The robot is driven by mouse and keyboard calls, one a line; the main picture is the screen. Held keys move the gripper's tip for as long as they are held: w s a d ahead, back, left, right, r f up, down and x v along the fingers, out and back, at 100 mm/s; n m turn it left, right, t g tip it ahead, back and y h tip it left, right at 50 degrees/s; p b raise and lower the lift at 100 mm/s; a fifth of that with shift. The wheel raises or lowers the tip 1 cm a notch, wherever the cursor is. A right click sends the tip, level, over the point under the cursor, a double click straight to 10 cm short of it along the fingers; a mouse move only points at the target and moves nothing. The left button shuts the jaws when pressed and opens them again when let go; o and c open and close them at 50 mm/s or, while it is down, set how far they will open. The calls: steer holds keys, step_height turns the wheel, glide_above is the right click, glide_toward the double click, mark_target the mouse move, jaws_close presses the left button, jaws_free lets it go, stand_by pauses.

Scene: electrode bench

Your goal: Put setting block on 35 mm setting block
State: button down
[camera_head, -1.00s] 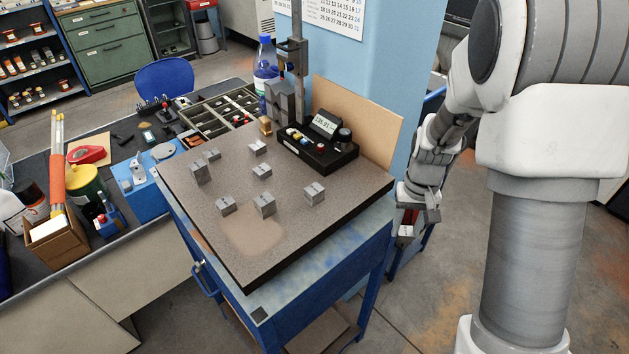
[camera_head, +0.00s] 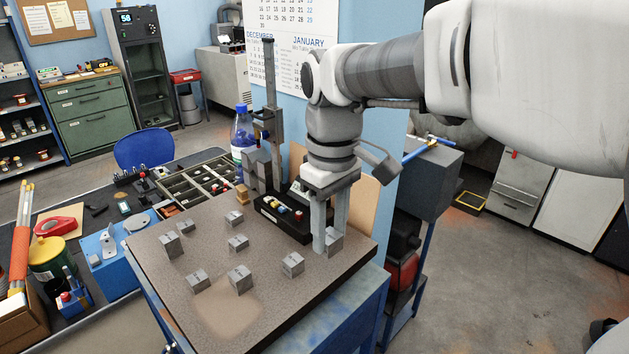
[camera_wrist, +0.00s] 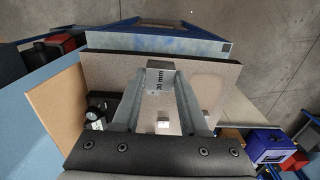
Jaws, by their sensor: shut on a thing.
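My gripper (camera_head: 331,236) is shut on a grey setting block (camera_head: 335,243), over the right part of the granite plate. Several other grey blocks stand on the plate, including ones at the right (camera_head: 292,264), front middle (camera_head: 240,279), front left (camera_head: 198,281), centre (camera_head: 238,242), back (camera_head: 234,218) and left (camera_head: 171,245). Their labels are too small to read, so I cannot tell which is the 35 mm block.
The granite plate (camera_head: 225,318) lies on a blue bench. A compartment tray (camera_head: 200,178) lies behind. The plate's front is clear.

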steer(key=w+a+f, duration=0.4)
steer(key=w, duration=0.1)
steer(key=w+a+f+p, duration=0.1)
steer(key=w+a+f, duration=0.1)
steer(key=a, duration=0.1)
steer(key=shift+w, duration=0.3)
steer(key=shift+f, duration=2.1)
steer(key=shift+f, duration=0.1)
steer(key=shift+f, duration=0.15)
steer(key=shift+c, duration=2.2)
jaws_free()
